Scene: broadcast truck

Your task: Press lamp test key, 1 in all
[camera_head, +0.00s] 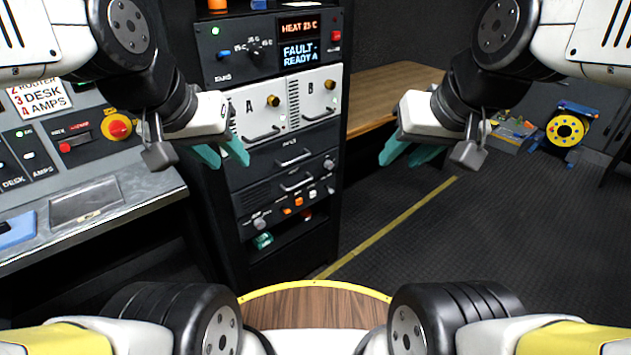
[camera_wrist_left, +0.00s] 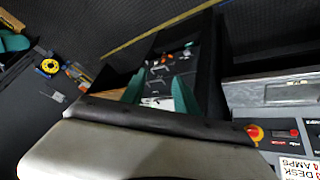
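A black rack (camera_head: 262,190) stands in the middle of the head view. Its top panel (camera_head: 245,45) carries a blue key (camera_head: 222,55), a red key (camera_head: 336,36), a rotary knob and lit displays reading HEAT and FAULT/READY. I cannot read which key is the lamp test key. My left gripper (camera_head: 222,154) is open and empty in front of the rack's left side, below the top panel. Its two teal fingers also show apart in the left wrist view (camera_wrist_left: 160,94). My right gripper (camera_head: 409,154) is open and empty, right of the rack.
White modules A (camera_head: 258,116) and B (camera_head: 318,96) with handles sit below the top panel, above a lower panel with small coloured keys (camera_head: 290,205). A desk console (camera_head: 90,203) with a red stop button (camera_head: 117,128) is at left. A wooden bench (camera_head: 390,95) and cable reel (camera_head: 566,130) are at right.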

